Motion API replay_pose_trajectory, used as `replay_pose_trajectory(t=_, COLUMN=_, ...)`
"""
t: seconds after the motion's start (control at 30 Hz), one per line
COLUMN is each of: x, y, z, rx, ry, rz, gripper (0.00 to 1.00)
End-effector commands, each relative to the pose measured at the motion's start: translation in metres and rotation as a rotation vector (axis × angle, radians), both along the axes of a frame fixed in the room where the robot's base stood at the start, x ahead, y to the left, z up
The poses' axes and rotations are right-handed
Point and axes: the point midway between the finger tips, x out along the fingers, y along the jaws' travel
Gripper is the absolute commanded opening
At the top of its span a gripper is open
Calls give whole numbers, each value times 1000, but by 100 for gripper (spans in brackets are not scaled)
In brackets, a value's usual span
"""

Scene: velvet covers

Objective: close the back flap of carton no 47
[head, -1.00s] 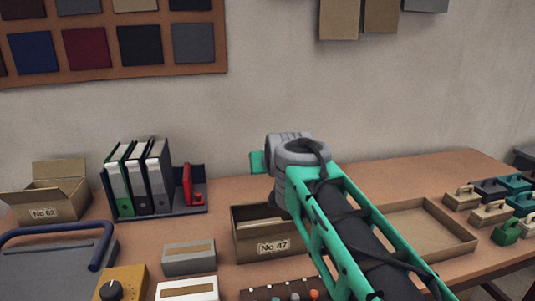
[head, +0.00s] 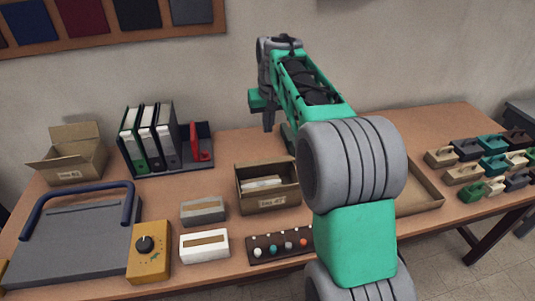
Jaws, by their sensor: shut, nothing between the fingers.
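Carton no 47 (head: 266,203) stands on the table in the middle of the head view, open at the top, with pale contents (head: 262,183) showing inside. Its label faces me. A brown panel (head: 264,170) rises at the carton's back; I cannot tell how much of it is back flap and how much is wall. My gripper (head: 268,118) hangs above and behind the carton, apart from it, pointing down. It is small and dark here, and shut with nothing in it. My arm reaches over from the right and hides the table right of the carton.
Grey and white boxes (head: 204,245) and a board with coloured knobs (head: 280,246) stand in front of the carton. Binders (head: 155,140) in a dark rack stand to its left, with another open carton (head: 72,160) farther left. A shallow tray (head: 425,195) lies to the right, partly hidden.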

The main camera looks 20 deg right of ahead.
Motion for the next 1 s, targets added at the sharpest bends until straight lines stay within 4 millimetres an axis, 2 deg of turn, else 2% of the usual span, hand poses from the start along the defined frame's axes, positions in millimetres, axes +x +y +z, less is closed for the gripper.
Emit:
replay_pose_trajectory(t=0.17, x=7, y=0, z=-28, rx=1, ry=4, rz=-1, gripper=0)
replay_pose_trajectory(t=0.47, x=24, y=-2, z=-91, rx=0, ry=2, rz=-1, gripper=0)
replay_pose_trajectory(t=0.6, x=12, y=-1, z=-110, rx=0, ry=-1, rz=-1, gripper=0)
replay_pose_trajectory(t=0.8, x=5, y=0, z=-124, rx=0, ry=-3, rz=-1, gripper=0)
replay_pose_trajectory(t=1.0, x=5, y=0, z=-125, rx=0, ry=-4, rz=-1, gripper=0)
